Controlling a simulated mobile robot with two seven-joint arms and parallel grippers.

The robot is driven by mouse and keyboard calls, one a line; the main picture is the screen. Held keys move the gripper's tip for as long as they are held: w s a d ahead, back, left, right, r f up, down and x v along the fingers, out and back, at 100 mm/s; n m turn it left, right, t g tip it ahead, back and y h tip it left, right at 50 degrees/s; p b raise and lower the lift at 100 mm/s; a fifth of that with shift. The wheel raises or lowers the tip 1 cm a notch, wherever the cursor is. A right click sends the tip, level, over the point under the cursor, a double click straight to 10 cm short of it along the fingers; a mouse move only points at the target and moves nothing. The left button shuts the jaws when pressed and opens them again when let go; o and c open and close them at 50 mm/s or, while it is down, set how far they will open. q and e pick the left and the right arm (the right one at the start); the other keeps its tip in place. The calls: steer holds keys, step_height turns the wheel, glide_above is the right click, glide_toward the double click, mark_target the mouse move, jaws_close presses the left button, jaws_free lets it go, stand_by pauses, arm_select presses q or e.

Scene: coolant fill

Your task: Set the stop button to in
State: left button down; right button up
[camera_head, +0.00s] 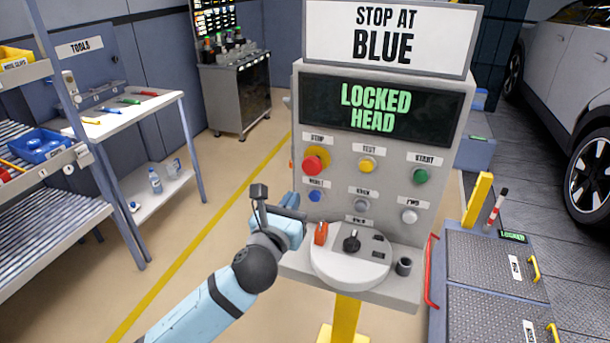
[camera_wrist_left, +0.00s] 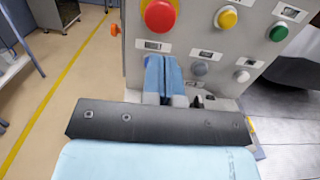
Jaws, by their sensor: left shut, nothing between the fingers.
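The stop button (camera_head: 314,162) is a red mushroom head on a yellow ring, at the upper left of the grey control panel (camera_head: 440,180). It also shows in the left wrist view (camera_wrist_left: 160,14), just above my fingertips. Whether it is in or out is hard to tell; its head stands proud of the panel. My left gripper (camera_head: 298,222) is shut and empty, below the stop button and in front of the blue button (camera_head: 315,196). In the left wrist view its blue fingers (camera_wrist_left: 163,74) are together and apart from the red head. My right gripper is not in view.
Yellow test (camera_head: 367,165) and green start (camera_head: 420,175) buttons sit right of the stop button. The display reads "LOCKED HEAD". Floor left of the panel is clear.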

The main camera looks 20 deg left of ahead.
mark_target(311, 169)
arm_select(q)
steer(key=w, duration=0.9)
steer(key=shift+d+r+p, duration=0.2)
steer(key=shift+r+p, duration=0.15)
